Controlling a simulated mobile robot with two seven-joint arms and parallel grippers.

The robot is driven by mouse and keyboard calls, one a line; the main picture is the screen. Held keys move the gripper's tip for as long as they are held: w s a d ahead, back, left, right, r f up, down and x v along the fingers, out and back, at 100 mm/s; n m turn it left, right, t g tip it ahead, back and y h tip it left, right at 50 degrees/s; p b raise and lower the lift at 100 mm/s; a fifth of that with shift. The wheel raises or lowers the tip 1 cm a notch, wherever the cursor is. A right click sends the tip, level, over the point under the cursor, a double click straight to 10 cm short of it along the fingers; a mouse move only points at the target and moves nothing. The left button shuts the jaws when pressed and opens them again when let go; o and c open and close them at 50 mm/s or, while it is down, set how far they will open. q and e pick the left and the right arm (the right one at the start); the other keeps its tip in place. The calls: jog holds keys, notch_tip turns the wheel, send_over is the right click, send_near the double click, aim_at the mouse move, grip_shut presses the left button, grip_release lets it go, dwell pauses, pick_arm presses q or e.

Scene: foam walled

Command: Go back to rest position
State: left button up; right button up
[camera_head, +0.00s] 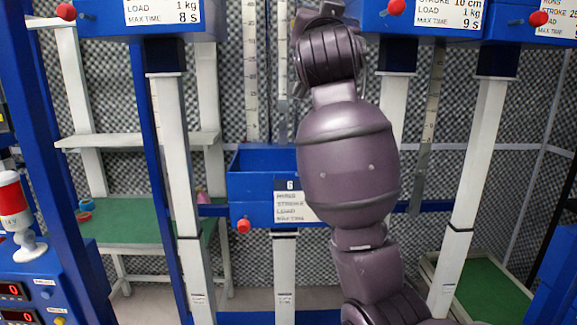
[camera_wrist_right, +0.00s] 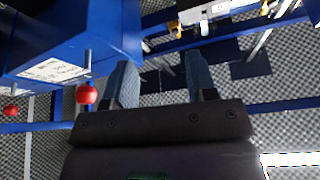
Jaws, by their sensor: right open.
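My right arm rises from the lower right of the head view, and its upper end reaches the top edge. The fingers of my right gripper cannot be made out there. In the right wrist view my right gripper (camera_wrist_right: 160,72) is open, its two dark fingers apart with nothing between them. My left gripper and left arm are not in view.
A blue box with a label (camera_head: 290,207) and a red knob (camera_head: 243,226) stands behind my right arm. Blue labelled boxes (camera_head: 432,17) hang along the top. A blue box (camera_wrist_right: 70,40) with a red ball knob (camera_wrist_right: 86,95) is left of the gripper. A red-and-white lamp (camera_head: 13,205) stands at the left.

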jog(key=s+d+f+n+g+y, duration=0.15)
jog(key=d+f, duration=0.25)
jog(key=f, duration=1)
jog(key=d+f+n+g+y, duration=0.1)
jog(key=d+f+n, duration=0.25)
jog(key=f, duration=1.05)
jog(key=s+d+f+n+g+y, duration=0.15)
jog(key=d+f, duration=0.25)
jog(key=f, duration=1)
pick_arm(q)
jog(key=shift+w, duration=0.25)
pick_arm(e)
jog(key=s+d+f+g+h, duration=0.1)
jog(key=s+d+f+g, duration=0.1)
jog(key=s+f, duration=0.7)
jog(key=s+d+f+m+g+h, duration=0.1)
jog(key=s+d+f, duration=0.4)
jog(key=s+f, duration=0.5)
jog(key=s+d+f+m+g+h, duration=0.1)
jog(key=s+d+f+g, duration=0.2)
jog(key=s+f, duration=0.6)
notch_tip(320, 180, down, 4)
jog(key=shift+s+d+f+g, duration=0.2)
jog(key=shift+s+d+g, duration=0.1)
jog(key=shift+g, duration=0.2)
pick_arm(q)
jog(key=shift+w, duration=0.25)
pick_arm(e)
jog(key=shift+a, duration=0.1)
